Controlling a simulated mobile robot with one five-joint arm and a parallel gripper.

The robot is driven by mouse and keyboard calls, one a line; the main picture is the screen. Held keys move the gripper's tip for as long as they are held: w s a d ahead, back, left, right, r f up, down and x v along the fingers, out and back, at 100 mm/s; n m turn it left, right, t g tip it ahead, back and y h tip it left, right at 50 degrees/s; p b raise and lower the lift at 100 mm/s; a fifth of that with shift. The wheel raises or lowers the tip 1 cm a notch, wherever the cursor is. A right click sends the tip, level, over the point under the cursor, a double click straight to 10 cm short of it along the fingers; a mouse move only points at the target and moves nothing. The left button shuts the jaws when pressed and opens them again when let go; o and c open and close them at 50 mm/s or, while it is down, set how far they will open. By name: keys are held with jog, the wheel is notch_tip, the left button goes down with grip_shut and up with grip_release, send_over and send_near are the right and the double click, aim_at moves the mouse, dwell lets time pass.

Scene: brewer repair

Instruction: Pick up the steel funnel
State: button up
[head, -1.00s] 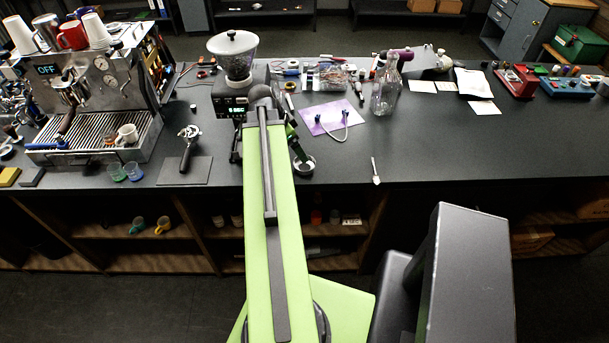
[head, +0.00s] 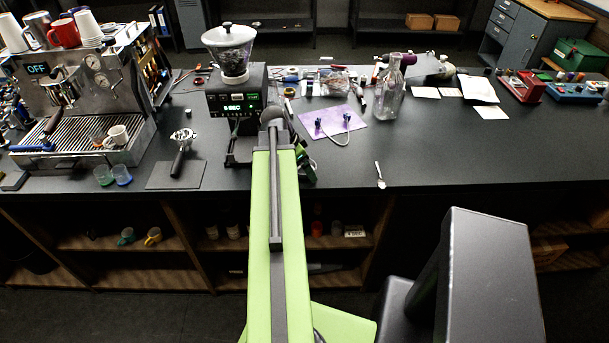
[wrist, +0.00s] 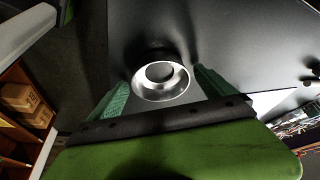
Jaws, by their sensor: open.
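The steel funnel (wrist: 163,92) shows in the wrist view as a shiny round ring with a darker centre, on the dark counter. My gripper (wrist: 159,77) is open, with one green finger to the left of the funnel and one to the right. The funnel lies between the fingertips, and I see no clear contact. In the head view my arm reaches over the counter's front edge, and a green part of my gripper (head: 303,162) shows beside the grinder. The funnel is hidden there.
The grinder (head: 238,105) stands just behind my gripper. A portafilter (head: 180,150) on a dark mat is to the left, near the espresso machine (head: 75,100). A purple mat (head: 330,121), a glass bottle (head: 388,95) and a spoon (head: 379,174) are to the right.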

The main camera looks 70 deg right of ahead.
jog(key=shift+r, duration=0.1)
jog(key=c, duration=1.5)
